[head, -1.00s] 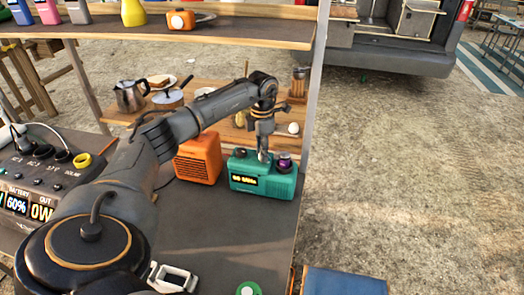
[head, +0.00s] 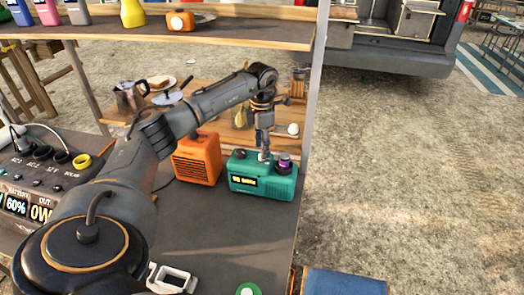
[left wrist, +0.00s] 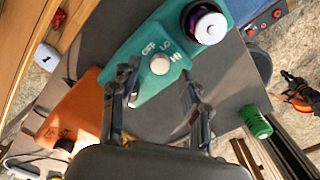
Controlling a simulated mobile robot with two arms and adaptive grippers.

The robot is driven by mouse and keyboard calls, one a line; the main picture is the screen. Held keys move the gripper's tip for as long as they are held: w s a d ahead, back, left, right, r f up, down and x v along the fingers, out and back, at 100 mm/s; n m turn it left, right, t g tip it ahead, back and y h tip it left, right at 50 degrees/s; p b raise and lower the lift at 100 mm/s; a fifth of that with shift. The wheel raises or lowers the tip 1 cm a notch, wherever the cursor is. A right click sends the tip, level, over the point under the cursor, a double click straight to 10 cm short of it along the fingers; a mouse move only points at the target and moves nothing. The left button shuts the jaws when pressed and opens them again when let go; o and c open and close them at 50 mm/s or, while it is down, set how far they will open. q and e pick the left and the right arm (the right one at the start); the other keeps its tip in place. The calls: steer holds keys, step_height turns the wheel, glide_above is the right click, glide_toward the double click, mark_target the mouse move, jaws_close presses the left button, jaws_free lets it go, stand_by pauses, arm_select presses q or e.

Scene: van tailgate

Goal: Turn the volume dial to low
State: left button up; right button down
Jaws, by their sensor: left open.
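The teal radio (head: 262,184) stands on the dark tabletop with a lit yellow display on its front. In the left wrist view, a pale round dial (left wrist: 160,64) on the radio's top has OFF, LO and HI marked around it. I cannot tell where its pointer stands. A larger purple-and-white knob (left wrist: 207,24) sits beside it; it also shows in the head view (head: 284,161). My left gripper (left wrist: 161,76) is open, pointing down over the radio, with its fingers on either side of the pale dial. Contact is unclear. My right gripper is not in view.
An orange box-shaped device (head: 197,160) stands just left of the radio. A power station (head: 38,185) with sockets is at the far left. A green round item (head: 248,289) lies near the front. The shelf (head: 220,33) runs above, behind my arm.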

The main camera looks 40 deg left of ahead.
arm_select(q)
step_height(320, 180, up, 5)
stand_by(0.8)
